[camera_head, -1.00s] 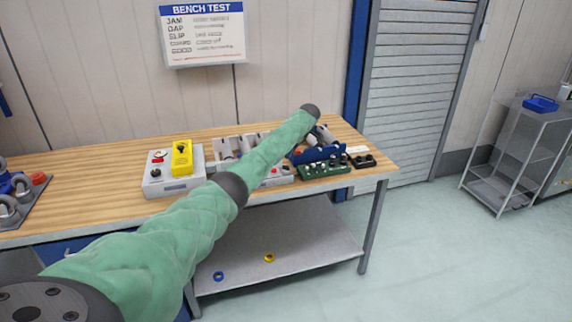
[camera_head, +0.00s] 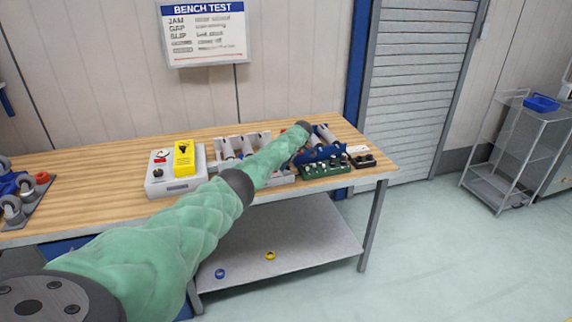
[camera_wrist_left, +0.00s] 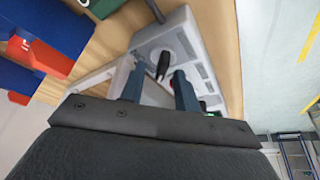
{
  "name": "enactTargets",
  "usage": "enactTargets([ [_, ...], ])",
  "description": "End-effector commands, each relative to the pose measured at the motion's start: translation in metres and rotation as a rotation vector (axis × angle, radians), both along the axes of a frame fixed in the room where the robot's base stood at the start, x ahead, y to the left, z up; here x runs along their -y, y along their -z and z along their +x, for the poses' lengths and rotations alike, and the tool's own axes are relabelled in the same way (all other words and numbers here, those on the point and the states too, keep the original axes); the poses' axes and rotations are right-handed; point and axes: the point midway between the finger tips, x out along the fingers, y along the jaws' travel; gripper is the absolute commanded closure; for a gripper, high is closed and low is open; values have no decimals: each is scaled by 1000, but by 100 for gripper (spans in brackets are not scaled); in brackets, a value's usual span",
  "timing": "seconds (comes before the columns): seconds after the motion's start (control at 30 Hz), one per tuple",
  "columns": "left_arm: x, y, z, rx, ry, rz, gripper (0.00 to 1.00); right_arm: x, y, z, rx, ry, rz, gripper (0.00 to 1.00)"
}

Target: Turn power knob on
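A black knob (camera_wrist_left: 163,66) sits on a light grey control box (camera_wrist_left: 200,55) in the left wrist view, on a pale round dial. My left gripper (camera_wrist_left: 158,76) is open, its two dark blue fingers on either side of the knob, with gaps showing. I cannot tell whether a finger touches it. In the head view my green left arm reaches over the bench and hides the gripper and most of a grey box (camera_head: 283,180) under it. Another grey box (camera_head: 158,186), with a yellow block (camera_head: 184,158) and red and black controls, stands left of the arm. My right gripper is out of view.
Trays of grey cylinders (camera_head: 228,150), a blue holder (camera_head: 322,152), a green board (camera_head: 325,169) and a black part (camera_head: 364,161) crowd the wooden bench (camera_head: 100,180). Casters (camera_head: 15,205) lie at left. Blue and yellow rings lie on the lower shelf (camera_head: 310,245).

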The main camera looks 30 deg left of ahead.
Motion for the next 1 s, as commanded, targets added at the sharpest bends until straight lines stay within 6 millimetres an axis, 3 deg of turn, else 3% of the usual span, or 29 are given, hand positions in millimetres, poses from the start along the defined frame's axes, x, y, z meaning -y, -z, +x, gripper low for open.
enactTargets([
  [0.03,0,0,0,0,0,0,76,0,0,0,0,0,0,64],
  [0.17,0,0,0,0,0,0,100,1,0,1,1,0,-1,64],
  [0.63,-1,-2,0,0,71,0,100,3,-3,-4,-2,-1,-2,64],
  [1.0,-1,-3,1,2,363,1,100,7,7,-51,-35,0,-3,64],
])
